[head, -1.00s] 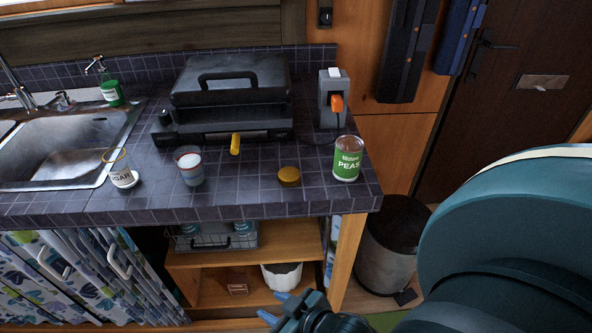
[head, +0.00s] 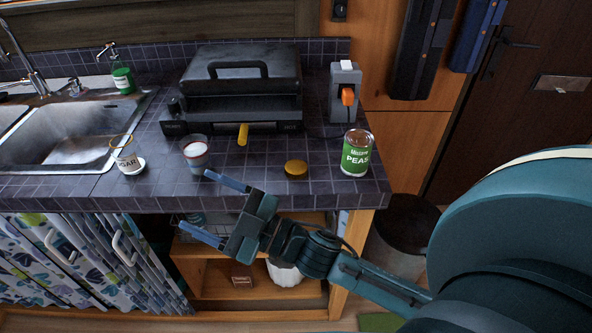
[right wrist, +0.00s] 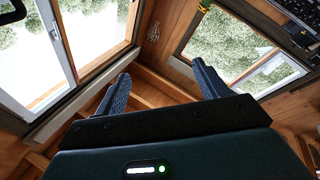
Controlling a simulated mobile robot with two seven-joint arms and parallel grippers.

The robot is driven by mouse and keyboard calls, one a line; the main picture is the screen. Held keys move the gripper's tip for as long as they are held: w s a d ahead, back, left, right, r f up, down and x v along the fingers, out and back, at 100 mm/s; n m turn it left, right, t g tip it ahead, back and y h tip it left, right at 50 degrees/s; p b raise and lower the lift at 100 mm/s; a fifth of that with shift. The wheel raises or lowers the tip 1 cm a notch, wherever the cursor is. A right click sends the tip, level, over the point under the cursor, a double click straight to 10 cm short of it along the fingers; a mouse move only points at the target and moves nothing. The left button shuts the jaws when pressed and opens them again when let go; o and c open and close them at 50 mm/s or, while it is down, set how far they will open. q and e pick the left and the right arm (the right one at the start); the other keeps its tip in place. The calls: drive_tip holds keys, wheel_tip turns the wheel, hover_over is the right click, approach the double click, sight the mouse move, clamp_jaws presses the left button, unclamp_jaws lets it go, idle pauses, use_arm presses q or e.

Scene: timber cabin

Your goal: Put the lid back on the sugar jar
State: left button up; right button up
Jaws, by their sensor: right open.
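The sugar jar (head: 124,157) is a clear glass jar with a gold rim and a "SUGAR" label, standing open near the counter's front edge, right of the sink. A round golden-brown lid (head: 295,168) lies flat on the counter, left of the can of peas. My right gripper (head: 194,202) is open and empty in front of the counter edge, pointing left, between the jar and the lid sideways. It touches neither. The right wrist view shows its two fingers (right wrist: 160,85) apart with nothing between them. My left gripper is not in view.
A glass with white contents (head: 195,154) stands between jar and lid. A can of peas (head: 357,154) stands right of the lid. The sink (head: 75,132) is at left; a bin (head: 405,225) stands right.

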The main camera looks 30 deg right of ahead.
drive_tip(key=s+a+r+n+g+y+b, duration=0.1)
drive_tip(key=s+a+r+n+g+y, duration=0.2)
drive_tip(key=n+g, duration=0.6)
drive_tip(key=s+a+r+n+g+y, duration=0.2)
drive_tip(key=n+g, duration=0.5)
drive_tip(key=n, duration=0.4)
drive_tip(key=w+d+f+n+h+b, duration=0.25)
drive_tip(key=d+f+n+h, duration=0.2)
drive_tip(key=d+h, duration=0.55)
drive_tip(key=w+d+r+m+t+h, duration=0.1)
drive_tip(key=w+d+r+m+h, duration=0.1)
drive_tip(key=d+h, duration=0.2)
drive_tip(key=w+d+r+m+t+h, duration=0.2)
drive_tip(key=w+d+h, duration=0.1)
drive_tip(key=d, duration=0.8)
drive_tip(key=shift+d+r+t+h, duration=0.25)
drive_tip(key=shift+d+t+h, duration=0.05)
drive_tip(key=shift+h, duration=0.5)
drive_tip(key=shift+f, duration=0.1)
hover_over(296, 169)
drive_tip(key=s, duration=0.2)
drive_tip(key=f, duration=0.7)
drive_tip(key=shift+w+a+f+p, duration=0.1)
drive_tip(key=shift+a+f+p, duration=0.05)
drive_tip(key=shift+a+p, duration=0.15)
